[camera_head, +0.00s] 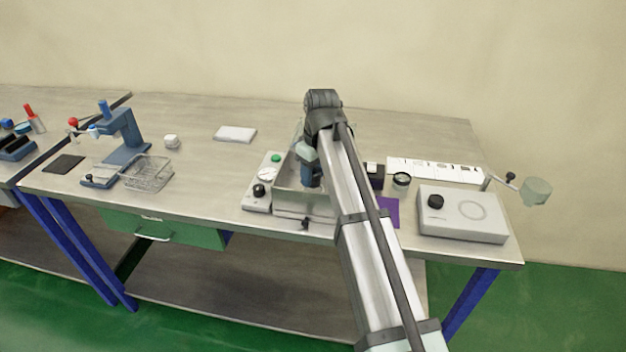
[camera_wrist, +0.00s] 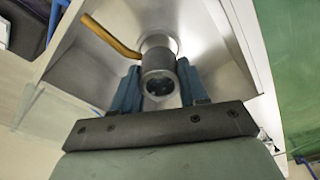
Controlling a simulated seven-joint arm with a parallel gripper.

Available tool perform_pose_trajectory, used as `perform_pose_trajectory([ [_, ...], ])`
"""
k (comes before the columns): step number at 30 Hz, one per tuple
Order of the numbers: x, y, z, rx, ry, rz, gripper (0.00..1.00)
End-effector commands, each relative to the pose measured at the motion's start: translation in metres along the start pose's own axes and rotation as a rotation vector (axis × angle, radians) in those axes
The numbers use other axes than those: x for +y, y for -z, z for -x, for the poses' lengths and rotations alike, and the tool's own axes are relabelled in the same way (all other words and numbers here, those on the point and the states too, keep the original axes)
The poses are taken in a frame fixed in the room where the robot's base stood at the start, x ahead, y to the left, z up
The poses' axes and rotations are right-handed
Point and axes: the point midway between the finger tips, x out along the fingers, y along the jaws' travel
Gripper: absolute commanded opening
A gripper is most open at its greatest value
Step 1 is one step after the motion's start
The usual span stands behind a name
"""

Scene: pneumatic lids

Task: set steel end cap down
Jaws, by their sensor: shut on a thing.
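My gripper (camera_wrist: 159,88) is shut on the steel end cap (camera_wrist: 158,64), a short grey cylinder with a dark round opening facing the wrist camera. The two blue fingers press on it from either side. In the head view my gripper (camera_head: 311,174) reaches down into an open metal box (camera_head: 304,208), and the cap is hidden there. In the wrist view the box's bright sloping inner walls (camera_wrist: 222,75) surround the cap. A brass-coloured bent tube (camera_wrist: 108,38) lies beside the cap. I cannot tell whether the cap touches the box floor.
A control panel (camera_head: 262,182) with a green button and black knob stands left of the box. A purple mat (camera_head: 388,212), a small round jar (camera_head: 401,181) and a grey device (camera_head: 462,214) are to the right. A wire basket (camera_head: 148,173) stands further left.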

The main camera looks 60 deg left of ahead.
Motion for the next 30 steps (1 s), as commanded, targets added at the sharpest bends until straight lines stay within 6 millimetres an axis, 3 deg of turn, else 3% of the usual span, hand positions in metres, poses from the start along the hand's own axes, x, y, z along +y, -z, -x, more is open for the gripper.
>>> perform_pose_trajectory([
  [6,0.000,-0.003,-0.024,0.000,0.000,0.000,0.00],
  [30,-0.001,-0.006,-0.040,-0.005,0.002,0.000,0.00],
])
